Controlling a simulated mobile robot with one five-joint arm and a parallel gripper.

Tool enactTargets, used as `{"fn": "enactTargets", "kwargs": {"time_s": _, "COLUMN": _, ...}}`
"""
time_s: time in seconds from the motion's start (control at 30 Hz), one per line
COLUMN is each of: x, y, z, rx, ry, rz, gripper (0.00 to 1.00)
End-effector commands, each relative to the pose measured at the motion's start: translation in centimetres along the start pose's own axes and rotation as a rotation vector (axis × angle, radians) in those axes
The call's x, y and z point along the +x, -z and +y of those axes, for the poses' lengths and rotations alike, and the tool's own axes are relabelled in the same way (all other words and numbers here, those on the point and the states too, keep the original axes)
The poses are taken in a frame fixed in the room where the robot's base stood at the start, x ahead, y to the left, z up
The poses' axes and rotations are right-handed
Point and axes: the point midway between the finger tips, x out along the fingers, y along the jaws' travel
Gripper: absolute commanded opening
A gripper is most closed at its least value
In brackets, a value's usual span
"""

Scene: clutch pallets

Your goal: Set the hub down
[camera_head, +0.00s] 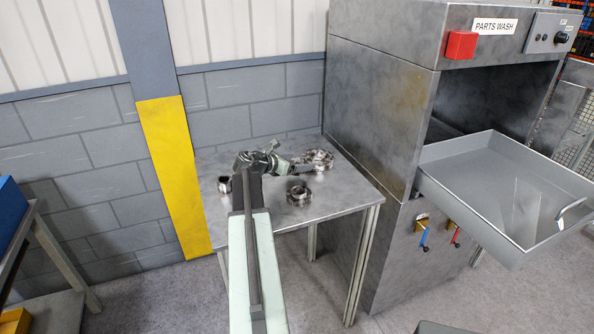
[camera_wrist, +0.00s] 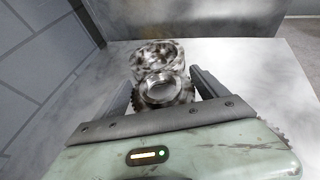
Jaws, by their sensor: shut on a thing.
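My gripper (camera_wrist: 162,82) is shut on a metal hub (camera_wrist: 162,92), a round toothed part with an open bore. The hub sits between the two dark fingers in the wrist view. In the head view my gripper (camera_head: 296,162) is over the back of the steel table (camera_head: 340,200), and the held hub is hard to make out there. I cannot tell whether the hub touches the table top. Another round metal part (camera_wrist: 157,54) stands just beyond it; it also shows in the head view (camera_head: 320,157).
A ring-shaped metal part (camera_head: 299,195) stands nearer the table front. A small dark part (camera_head: 225,184) is at the left. The parts washer (camera_head: 380,130) with its grey tray (camera_head: 480,190) borders the table's right side. The front right of the table is bare.

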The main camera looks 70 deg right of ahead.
Motion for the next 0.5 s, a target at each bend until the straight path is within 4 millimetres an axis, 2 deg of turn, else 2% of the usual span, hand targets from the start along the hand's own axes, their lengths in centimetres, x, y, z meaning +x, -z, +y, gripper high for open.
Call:
{"fn": "enactTargets", "kwargs": {"time_s": 0.03, "x": 0.7, "y": -0.2, "z": 0.3, "rx": 0.000, "ry": 0.002, "rz": -0.002, "gripper": 0.10}}
{"fn": "enactTargets", "kwargs": {"time_s": 0.23, "x": 2.7, "y": 3.0, "z": -0.5, "rx": 0.005, "ry": 0.013, "rz": -0.001, "gripper": 0.10}}
{"fn": "enactTargets", "kwargs": {"time_s": 0.5, "x": 2.6, "y": 2.7, "z": -0.6, "rx": 0.005, "ry": 0.015, "rz": -0.001, "gripper": 0.10}}
